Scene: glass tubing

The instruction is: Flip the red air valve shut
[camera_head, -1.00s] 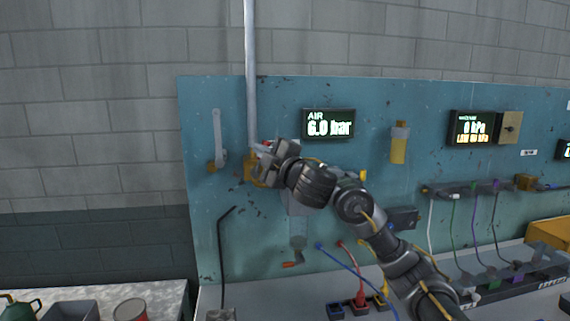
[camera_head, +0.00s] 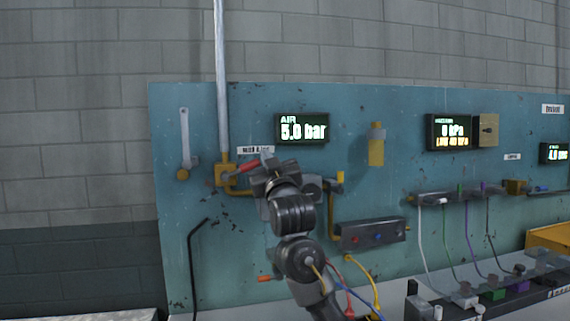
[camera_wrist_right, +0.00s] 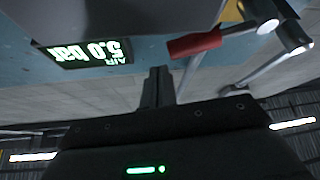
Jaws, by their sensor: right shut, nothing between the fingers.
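The red valve handle (camera_head: 241,167) sticks out to the right from the yellow valve body (camera_head: 222,175) at the foot of the vertical grey pipe. It lies roughly sideways, tilted slightly up at its right end. In the right wrist view the red handle (camera_wrist_right: 195,43) shows at the upper right. My right gripper (camera_head: 266,170) is just right of the handle's end in the head view, and its shut, empty fingers (camera_wrist_right: 157,88) are in the wrist view. I cannot tell whether they touch the handle. The air display (camera_head: 302,129) reads 5.0 bar.
A light grey lever (camera_head: 185,140) hangs left of the pipe (camera_head: 221,80). A yellow canister (camera_head: 376,145) and a cable rail (camera_head: 460,193) are on the blue panel (camera_head: 350,100) to the right. A bent black rod (camera_head: 194,260) stands below the valve.

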